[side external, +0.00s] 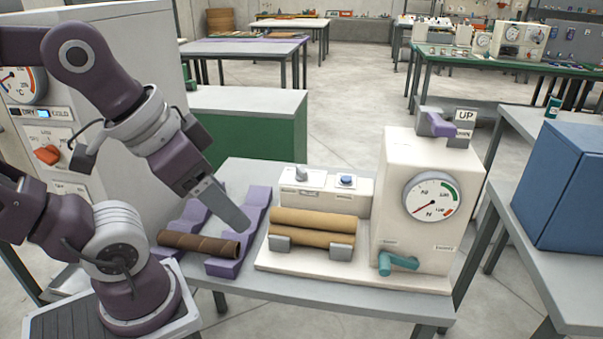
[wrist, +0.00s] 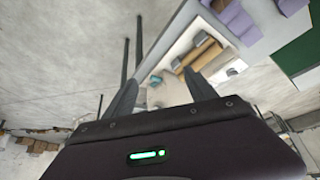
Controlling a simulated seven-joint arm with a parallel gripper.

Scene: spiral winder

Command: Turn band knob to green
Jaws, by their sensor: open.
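A teal lever-shaped knob (side external: 398,262) sits low on the front of the cream machine housing (side external: 390,165). I take it to be the band knob; its small labels are not legible. Above it is a round gauge (side external: 431,196) with a green arc at its upper right and a red arc at its lower right. Its red needle points to the lower left, outside the green. My gripper (side external: 236,217) hangs above the purple cradles, left of the rollers and well away from the knob. In the wrist view my gripper (wrist: 163,88) has its fingers apart, with nothing between them.
Two tan rollers (side external: 313,227) lie on the machine base. A brown tube (side external: 199,244) rests across the purple cradles (side external: 240,235). A small control box (side external: 322,187) stands behind the rollers. A purple lever (side external: 441,127) tops the housing. A blue cabinet (side external: 570,190) stands at right.

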